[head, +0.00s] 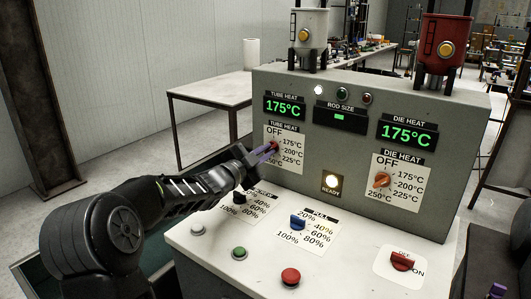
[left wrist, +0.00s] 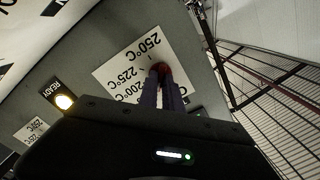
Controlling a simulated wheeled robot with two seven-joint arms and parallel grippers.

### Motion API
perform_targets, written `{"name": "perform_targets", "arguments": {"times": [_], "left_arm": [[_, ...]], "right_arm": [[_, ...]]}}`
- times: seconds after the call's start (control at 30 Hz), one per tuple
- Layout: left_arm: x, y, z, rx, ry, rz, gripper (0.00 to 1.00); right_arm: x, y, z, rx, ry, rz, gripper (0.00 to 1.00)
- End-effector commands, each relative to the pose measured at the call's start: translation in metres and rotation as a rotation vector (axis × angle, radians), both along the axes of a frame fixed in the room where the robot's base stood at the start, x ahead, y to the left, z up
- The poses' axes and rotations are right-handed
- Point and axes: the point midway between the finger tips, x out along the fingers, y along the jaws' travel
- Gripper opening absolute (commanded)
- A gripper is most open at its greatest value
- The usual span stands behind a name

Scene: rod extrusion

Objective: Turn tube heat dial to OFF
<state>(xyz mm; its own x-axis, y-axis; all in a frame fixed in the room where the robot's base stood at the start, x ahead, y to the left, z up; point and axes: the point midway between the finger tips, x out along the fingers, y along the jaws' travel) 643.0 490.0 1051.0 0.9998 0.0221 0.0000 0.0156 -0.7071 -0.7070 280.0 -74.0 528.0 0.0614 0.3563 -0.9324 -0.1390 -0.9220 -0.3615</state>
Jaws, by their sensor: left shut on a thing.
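The red tube heat dial (head: 275,145) sits on its white label plate (head: 272,168) at the left of the grey panel. The label reads OFF, 175, 200, 225 and 250°C. My left gripper (head: 267,151) is shut on the dial with its purple fingers. In the left wrist view the red dial (left wrist: 162,68) shows at the tips of the fingers (left wrist: 161,88). The fingers hide much of the dial, so I cannot tell where it points. The tube heat display (head: 285,106) reads 175°C. A purple tip of my right gripper (head: 497,290) shows at the lower right corner.
The orange die heat dial (head: 382,180) is on the right of the panel, under a display (head: 407,134) reading 175°C. The READY light (head: 332,183) glows.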

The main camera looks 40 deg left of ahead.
Motion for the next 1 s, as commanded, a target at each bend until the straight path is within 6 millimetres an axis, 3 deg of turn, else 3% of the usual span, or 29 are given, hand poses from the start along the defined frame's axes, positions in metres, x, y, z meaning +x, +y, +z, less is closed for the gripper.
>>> {"name": "perform_targets", "arguments": {"times": [0.57, 1.0], "left_arm": [[0.0, 0.0, 0.001, -0.017, 0.0, -0.001, 0.0], [0.0, 0.0, 0.003, -0.237, -0.004, -0.001, 0.0]], "right_arm": [[0.0, 0.0, 0.003, 0.0, 0.0, 0.0, 0.0], [0.0, 0.0, 0.026, 0.0, 0.0, -0.001, 0.0]]}}
